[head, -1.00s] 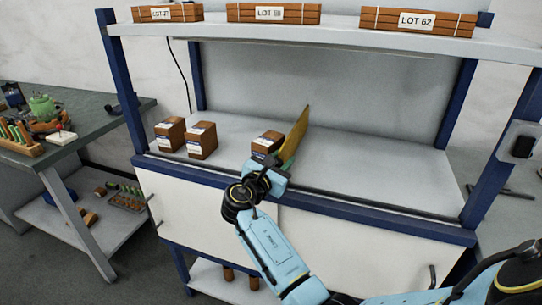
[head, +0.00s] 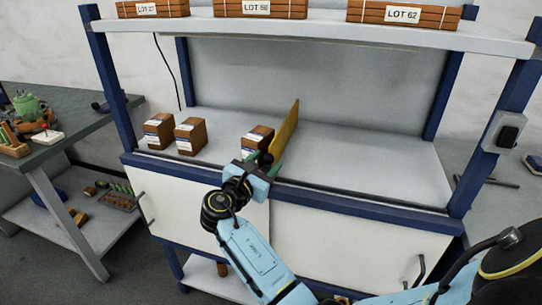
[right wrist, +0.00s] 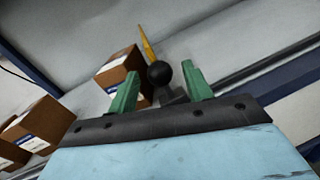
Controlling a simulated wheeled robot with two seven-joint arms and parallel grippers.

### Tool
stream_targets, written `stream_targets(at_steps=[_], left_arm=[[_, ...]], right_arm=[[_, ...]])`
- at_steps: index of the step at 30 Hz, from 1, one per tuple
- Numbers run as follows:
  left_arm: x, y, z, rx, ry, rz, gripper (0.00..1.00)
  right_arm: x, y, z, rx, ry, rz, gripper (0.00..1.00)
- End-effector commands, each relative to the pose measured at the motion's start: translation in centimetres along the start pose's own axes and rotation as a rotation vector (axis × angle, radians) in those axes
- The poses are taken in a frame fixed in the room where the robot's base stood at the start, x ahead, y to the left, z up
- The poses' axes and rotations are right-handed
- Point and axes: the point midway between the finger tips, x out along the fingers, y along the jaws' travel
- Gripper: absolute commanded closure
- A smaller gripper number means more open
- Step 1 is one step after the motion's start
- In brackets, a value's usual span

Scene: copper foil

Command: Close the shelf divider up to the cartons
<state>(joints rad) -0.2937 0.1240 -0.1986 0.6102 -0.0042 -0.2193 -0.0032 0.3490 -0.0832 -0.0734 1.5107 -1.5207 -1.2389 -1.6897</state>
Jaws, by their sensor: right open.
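Three brown cartons with white and blue labels stand on the grey shelf: one at the left (head: 159,131), one beside it (head: 190,136), and one farther right (head: 258,135). The yellow divider (head: 287,130) stands upright just right of the right-hand carton; I cannot tell if they touch. It also shows in the right wrist view (right wrist: 146,44). A black ball knob (right wrist: 159,74) is at the divider's front end. My right gripper (head: 262,160) is at the shelf's front edge, its green fingers apart on either side of the knob. My left gripper is out of view.
A dark rail (head: 350,196) runs along the shelf's front edge. The shelf right of the divider is clear (head: 370,165). Bundles with lot labels lie on the upper shelf (head: 290,29). A green-topped bench (head: 75,135) with tools stands at the left.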

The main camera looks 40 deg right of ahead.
Motion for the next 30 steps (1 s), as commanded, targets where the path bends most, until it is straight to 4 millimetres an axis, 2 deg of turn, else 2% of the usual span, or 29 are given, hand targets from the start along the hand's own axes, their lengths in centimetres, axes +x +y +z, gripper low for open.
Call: stream_targets(at_steps=[1,6,12,18,30], left_arm=[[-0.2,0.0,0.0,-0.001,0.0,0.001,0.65],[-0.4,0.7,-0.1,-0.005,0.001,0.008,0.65],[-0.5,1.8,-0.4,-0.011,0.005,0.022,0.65],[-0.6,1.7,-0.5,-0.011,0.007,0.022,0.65],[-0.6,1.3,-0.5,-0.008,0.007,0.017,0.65]], right_arm=[[-1.4,0.0,0.0,0.0,0.004,0.003,0.5],[-5.2,0.0,-0.1,0.0,0.004,0.001,0.5],[-8.2,0.0,0.0,-0.001,0.002,0.001,0.5],[-9.3,0.0,0.0,-0.001,0.0,0.0,0.5],[-9.3,0.0,0.0,0.0,0.0,0.0,0.5]])
